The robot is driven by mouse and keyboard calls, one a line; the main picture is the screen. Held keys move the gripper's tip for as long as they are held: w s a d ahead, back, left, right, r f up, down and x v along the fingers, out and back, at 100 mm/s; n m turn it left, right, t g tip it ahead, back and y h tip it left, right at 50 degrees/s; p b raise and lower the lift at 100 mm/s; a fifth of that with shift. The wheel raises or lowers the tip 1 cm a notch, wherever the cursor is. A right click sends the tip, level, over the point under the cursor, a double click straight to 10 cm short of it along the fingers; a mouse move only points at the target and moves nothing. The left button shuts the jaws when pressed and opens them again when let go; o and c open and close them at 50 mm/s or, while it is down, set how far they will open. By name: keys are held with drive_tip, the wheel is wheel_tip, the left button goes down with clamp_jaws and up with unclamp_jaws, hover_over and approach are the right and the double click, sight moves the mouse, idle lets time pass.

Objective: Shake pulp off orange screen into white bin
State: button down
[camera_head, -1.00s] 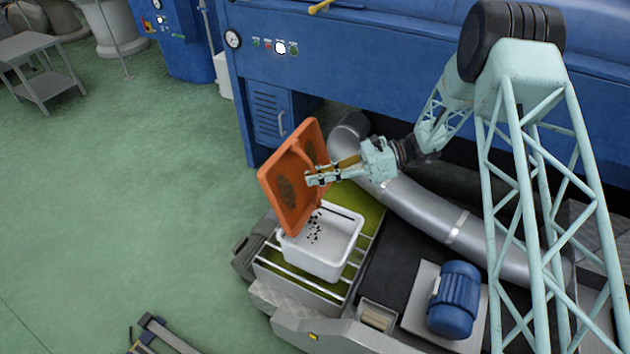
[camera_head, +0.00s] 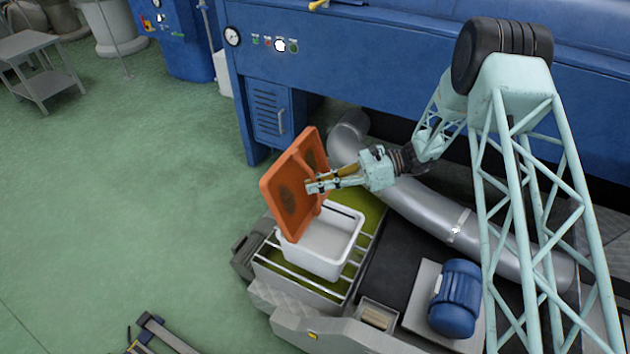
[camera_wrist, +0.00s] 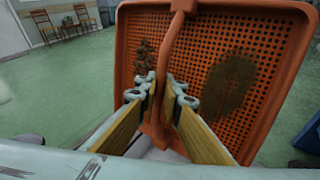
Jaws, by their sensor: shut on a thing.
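My gripper (camera_head: 311,185) is shut on the handle of the orange screen (camera_head: 283,205). It holds the screen steeply tilted above the white bin's (camera_head: 313,260) back left side. In the wrist view, the handle bar (camera_wrist: 168,62) passes between my gripper's fingers (camera_wrist: 161,88), with the perforated screen (camera_wrist: 195,35) behind. A brown patch (camera_wrist: 230,84) marks the screen's right part, and dark pulp clumps (camera_wrist: 143,60) show on its left. The bin stands upright. No dark bits show on the visible part of its inside; the screen's lower edge hides some of it.
The bin stands on a slatted green-and-metal bed (camera_head: 345,222). A silver pipe (camera_head: 420,215) and a blue motor (camera_head: 455,298) lie to the right. A blue machine (camera_head: 350,60) stands behind. Green floor (camera_head: 120,190) is open on the left.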

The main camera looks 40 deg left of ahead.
drive_tip(key=shift+r, duration=0.15)
drive_tip(key=shift+r+p, duration=1.3)
drive_tip(key=shift+r, duration=1.4)
drive_tip(key=shift+f, duration=0.1)
drive_tip(key=shift+f+b, duration=1)
drive_tip(key=shift+f, duration=1.7)
drive_tip(key=shift+r, duration=0.2)
drive_tip(key=shift+r+p, duration=1.25)
drive_tip(key=shift+r, duration=1.35)
